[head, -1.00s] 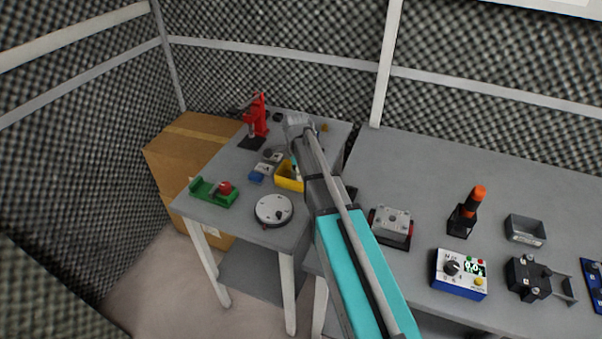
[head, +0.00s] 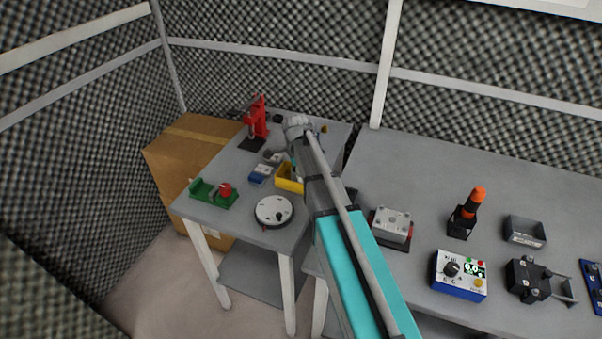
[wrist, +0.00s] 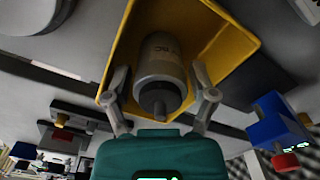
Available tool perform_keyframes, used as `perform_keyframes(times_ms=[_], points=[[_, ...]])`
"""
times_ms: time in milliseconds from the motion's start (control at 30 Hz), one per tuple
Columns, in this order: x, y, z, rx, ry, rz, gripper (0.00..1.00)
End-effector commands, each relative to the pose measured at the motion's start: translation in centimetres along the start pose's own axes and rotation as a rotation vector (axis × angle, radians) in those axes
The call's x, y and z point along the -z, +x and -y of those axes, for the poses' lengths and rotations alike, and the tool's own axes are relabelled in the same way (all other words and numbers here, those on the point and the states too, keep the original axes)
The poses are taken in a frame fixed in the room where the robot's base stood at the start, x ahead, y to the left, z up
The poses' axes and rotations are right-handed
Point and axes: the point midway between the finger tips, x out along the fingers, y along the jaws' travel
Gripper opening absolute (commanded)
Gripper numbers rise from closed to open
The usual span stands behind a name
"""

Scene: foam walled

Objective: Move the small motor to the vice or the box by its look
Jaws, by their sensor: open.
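The small motor (wrist: 160,62) is a grey cylinder with a shaft and dark lettering. In the wrist view it lies within the outline of a yellow bin (wrist: 238,38). My gripper (wrist: 160,75) is open, with one finger on each side of the motor; I cannot tell whether they touch it. In the head view the yellow bin (head: 289,186) stands on the left table, partly hidden by my arm, and the motor cannot be made out.
A red press (head: 257,122), a blue item (head: 260,175) and a round white dial (head: 273,210) stand near the bin. A cardboard box (head: 185,145) is behind the table. The right table holds a grey block (head: 392,224), a meter (head: 460,274) and a dark tray (head: 525,231).

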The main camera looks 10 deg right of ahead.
Motion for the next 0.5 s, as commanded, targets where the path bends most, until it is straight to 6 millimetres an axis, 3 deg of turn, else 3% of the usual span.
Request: perform_keyframes(times_ms=[500], points=[[0.0,-4.2,0.0,0.0,0.0,0.0,0.73]])
